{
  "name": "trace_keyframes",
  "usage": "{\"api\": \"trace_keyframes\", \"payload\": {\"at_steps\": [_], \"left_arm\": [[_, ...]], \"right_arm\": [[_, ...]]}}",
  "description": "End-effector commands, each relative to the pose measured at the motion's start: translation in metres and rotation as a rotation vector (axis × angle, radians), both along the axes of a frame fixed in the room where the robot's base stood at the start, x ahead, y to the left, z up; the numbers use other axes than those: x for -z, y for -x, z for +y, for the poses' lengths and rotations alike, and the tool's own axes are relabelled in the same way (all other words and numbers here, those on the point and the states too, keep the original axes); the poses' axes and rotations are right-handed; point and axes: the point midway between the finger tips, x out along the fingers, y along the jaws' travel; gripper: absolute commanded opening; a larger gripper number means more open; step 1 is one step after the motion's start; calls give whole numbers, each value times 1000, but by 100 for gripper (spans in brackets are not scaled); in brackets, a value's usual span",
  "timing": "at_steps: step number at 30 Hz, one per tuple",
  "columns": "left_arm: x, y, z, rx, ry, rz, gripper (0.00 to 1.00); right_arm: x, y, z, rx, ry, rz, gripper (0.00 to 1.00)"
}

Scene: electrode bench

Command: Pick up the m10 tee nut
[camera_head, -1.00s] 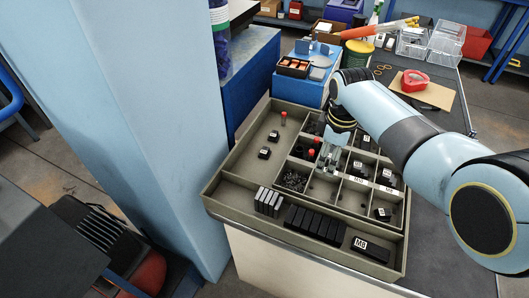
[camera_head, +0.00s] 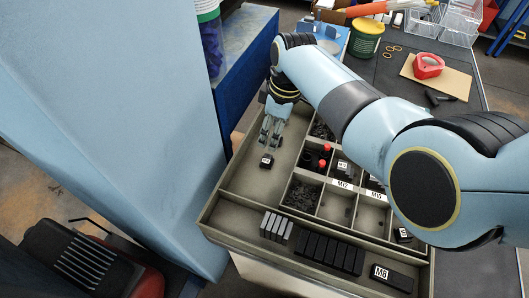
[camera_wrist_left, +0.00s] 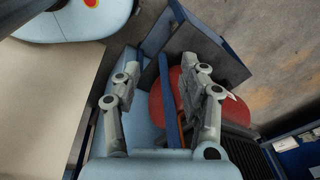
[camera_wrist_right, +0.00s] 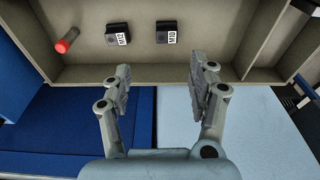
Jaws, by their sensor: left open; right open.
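The M10 tee nut is a small black block with a white M10 label (camera_wrist_right: 166,32), lying in the tray's long open compartment in the right wrist view. In the head view a black block with a white label (camera_head: 266,160), which looks like the same nut, lies just in front of my right gripper (camera_head: 270,138). My right gripper is open and empty; in its wrist view (camera_wrist_right: 160,72) the nut is beyond the fingertips, toward the right finger. A similar M12 block (camera_wrist_right: 117,34) lies to its left. My left gripper (camera_wrist_left: 163,75) is open and empty, away from the tray.
A red-tipped piece (camera_wrist_right: 66,42) lies left of the blocks. The grey tray (camera_head: 226,226) has raised walls and divided compartments holding small parts. A pale blue column (camera_head: 130,110) stands close left of the tray.

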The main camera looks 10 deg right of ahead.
Motion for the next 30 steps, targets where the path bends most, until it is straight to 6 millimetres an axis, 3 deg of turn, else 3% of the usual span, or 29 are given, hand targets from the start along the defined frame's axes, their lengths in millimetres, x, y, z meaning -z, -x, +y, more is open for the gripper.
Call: {"api": "trace_keyframes", "payload": {"at_steps": [6,9,13,20,30], "left_arm": [[38,36,0,-2,0,52,42],[54,44,0,-2,-1,63,42],[63,38,0,-2,0,54,42],[75,10,0,0,1,12,42],[121,25,0,-1,0,36,42]], "right_arm": [[33,-1,3,0,-1,1,60],[46,-2,5,0,-1,1,60],[54,-3,6,1,0,0,60],[66,-1,9,1,-1,0,60],[105,2,14,0,0,0,60]]}}
